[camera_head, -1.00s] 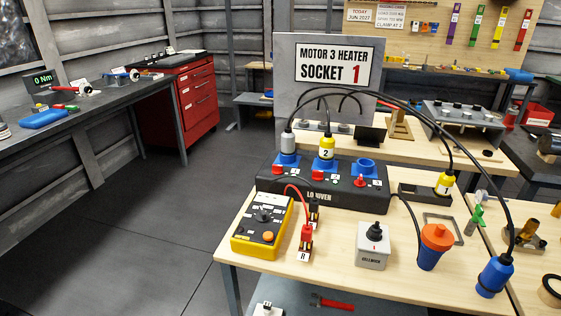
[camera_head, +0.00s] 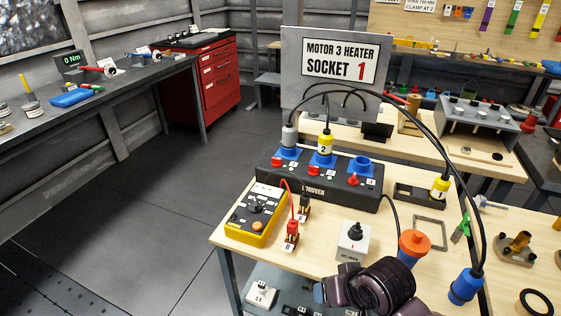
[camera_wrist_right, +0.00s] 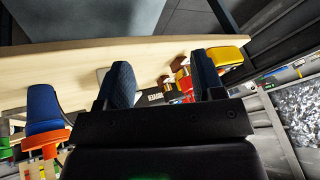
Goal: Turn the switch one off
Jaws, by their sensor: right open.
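The black socket box (camera_head: 325,188) stands on the wooden bench with three blue sockets and a small red switch beside each. The leftmost red switch (camera_head: 277,160) is next to the socket with the grey plug (camera_head: 288,137). Its exact turn is too small to tell. The yellow plug marked 2 (camera_head: 325,146) is in the middle socket; the right socket (camera_head: 361,166) is empty. My right gripper (camera_head: 322,292) is at the bench's front edge, well short of the box. In the right wrist view its two fingers (camera_wrist_right: 163,83) are apart and empty. My left gripper is not in view.
A yellow meter (camera_head: 255,214) with red and black leads stands left of a grey switch box (camera_head: 352,242). An orange-topped connector (camera_head: 413,245) and a blue plug (camera_head: 465,287) stand to the right. Black cables arch above the bench. A sign (camera_head: 340,62) reads Socket 1.

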